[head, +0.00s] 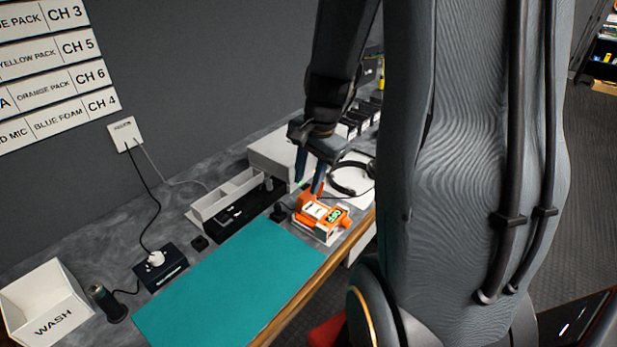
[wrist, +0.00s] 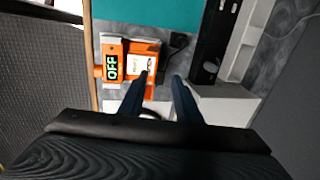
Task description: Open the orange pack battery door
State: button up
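The orange pack (head: 322,217) sits in a white cradle on the bench, just right of the teal mat. Its display reads OFF, and a white label panel shows on its top. It also shows in the wrist view (wrist: 127,47), with the display on the left. My gripper (head: 309,184) is open and empty, its two dark fingers pointing down above the pack's far side. In the wrist view its fingers (wrist: 161,80) are apart, with the left fingertip over the pack's right part. I cannot tell whether it touches. I cannot make out the battery door's edge or whether it is open.
The teal mat (head: 232,285) is bare. A white divided tray (head: 226,195) and a white box (head: 280,155) stand behind the pack. Headphones (head: 350,177) lie to its right. The bench's wooden front edge (head: 325,264) runs close to the pack.

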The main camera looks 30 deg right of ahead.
grip_shut()
jog(key=shift+w+a+r+p, duration=0.15)
jog(key=shift+w+a+p, duration=0.05)
jog(key=shift+w+p, duration=0.35)
jog(key=shift+w+a+f+p, duration=0.2)
jog(key=shift+w+p, duration=0.15)
jog(key=shift+w, duration=0.25)
jog(key=shift+w+a+f+p, duration=0.1)
jog(key=shift+w+a+p, duration=0.1)
jog(key=shift+w+p, duration=0.3)
jog(key=shift+w, duration=0.1)
jog(key=shift+c, duration=0.7)
grip_release()
jog(key=shift+w+a, duration=0.1)
jog(key=shift+o, duration=0.7)
jog(key=shift+w+a+f, duration=0.1)
jog(key=shift+w, duration=0.05)
jog(key=shift+d, duration=0.2)
